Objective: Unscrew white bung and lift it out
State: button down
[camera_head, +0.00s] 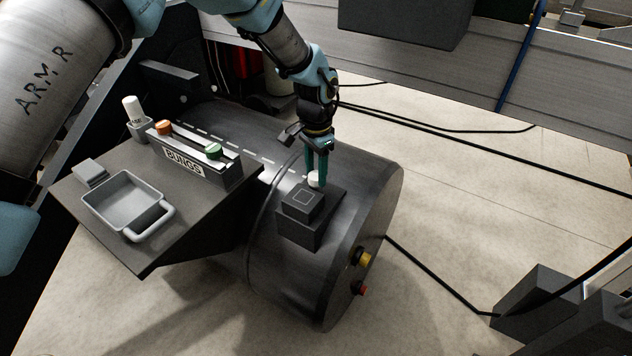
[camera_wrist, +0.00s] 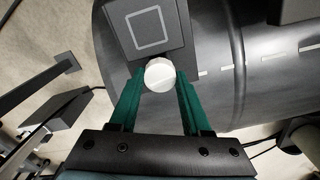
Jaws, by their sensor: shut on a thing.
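The white bung (camera_head: 315,179) is on top of the dark cylindrical float (camera_head: 345,200), right behind a black block with a square outline. My gripper (camera_head: 316,172) points down, its green fingers shut on the bung. In the wrist view the bung (camera_wrist: 160,74) shows as a round white cap between the fingertips (camera_wrist: 160,85). The black block (camera_wrist: 150,28) lies just beyond it. The bung's lower part and any thread are hidden, so I cannot tell how far it sits in the float.
A dark shelf left of the float carries a grey tray (camera_head: 103,204) with a handle, a rack (camera_head: 180,165) labelled BUNGS with orange and green bungs, and a white bottle (camera_head: 133,107). Yellow and red fittings (camera_head: 362,274) stick out of the float's end. Black cables cross the pale floor.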

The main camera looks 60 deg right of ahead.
jog(key=n, duration=0.4)
jog(key=shift+n, duration=0.5)
jog(key=n, duration=0.4)
jog(key=shift+r+n, duration=0.1)
jog(key=shift+n, duration=0.3)
jog(key=c, duration=0.8)
grip_release()
jog(key=shift+n, duration=0.5)
jog(key=o, duration=0.4)
jog(key=shift+c, duration=0.2)
